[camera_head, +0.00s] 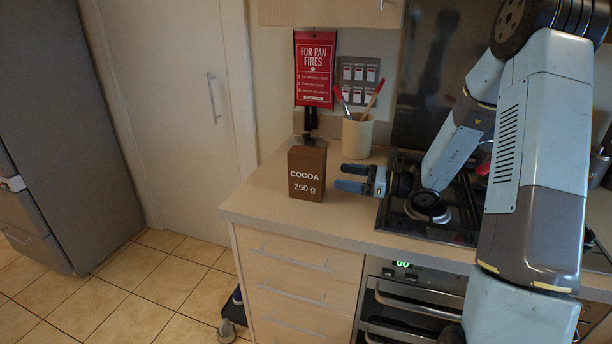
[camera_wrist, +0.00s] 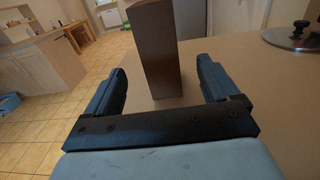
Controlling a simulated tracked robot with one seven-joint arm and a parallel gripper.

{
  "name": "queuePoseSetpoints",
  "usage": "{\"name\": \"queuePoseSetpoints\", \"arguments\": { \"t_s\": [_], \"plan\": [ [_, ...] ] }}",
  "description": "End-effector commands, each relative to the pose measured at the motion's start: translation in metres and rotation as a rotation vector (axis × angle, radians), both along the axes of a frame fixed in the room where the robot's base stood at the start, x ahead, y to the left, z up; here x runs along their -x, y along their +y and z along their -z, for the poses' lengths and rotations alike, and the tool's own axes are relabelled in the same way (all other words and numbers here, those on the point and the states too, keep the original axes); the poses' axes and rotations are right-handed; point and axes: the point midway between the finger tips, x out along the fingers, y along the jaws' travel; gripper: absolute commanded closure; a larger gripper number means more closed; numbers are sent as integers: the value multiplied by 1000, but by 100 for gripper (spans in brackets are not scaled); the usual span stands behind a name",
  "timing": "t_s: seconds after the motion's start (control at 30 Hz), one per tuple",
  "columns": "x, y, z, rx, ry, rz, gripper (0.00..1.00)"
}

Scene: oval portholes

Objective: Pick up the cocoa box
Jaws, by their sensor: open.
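The cocoa box (camera_head: 306,173) is a brown upright carton marked "COCOA 250 g". It stands on the counter near its left end. My gripper (camera_head: 343,178) is open and empty just to the right of the box in the head view, with its fingers pointing at it. In the wrist view the box (camera_wrist: 158,52) stands straight ahead, between the lines of the two blue-grey fingers of my gripper (camera_wrist: 162,88).
A cream utensil pot (camera_head: 357,136) stands on the counter behind my gripper. The black gas hob (camera_head: 428,215) lies to the right, under my arm. The counter (camera_head: 262,200) ends just left of the box. A pan lid (camera_wrist: 297,36) lies at the right in the wrist view.

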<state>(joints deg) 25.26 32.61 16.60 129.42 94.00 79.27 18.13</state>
Motion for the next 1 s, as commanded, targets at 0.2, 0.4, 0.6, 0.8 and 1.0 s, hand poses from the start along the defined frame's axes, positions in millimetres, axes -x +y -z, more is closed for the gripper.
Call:
{"name": "queuePoseSetpoints", "arguments": {
  "t_s": [0.2, 0.4, 0.6, 0.8, 1.0],
  "plan": [
    [-10, 31, 0, -3, 0, -3, 12],
    [-18, 56, 0, -2, -1, -2, 12],
    [-21, 65, 0, -1, 0, -2, 12],
    [-26, 82, -1, -2, -1, -4, 12],
    [-34, 108, -2, -2, -1, -4, 12]
  ]
}}
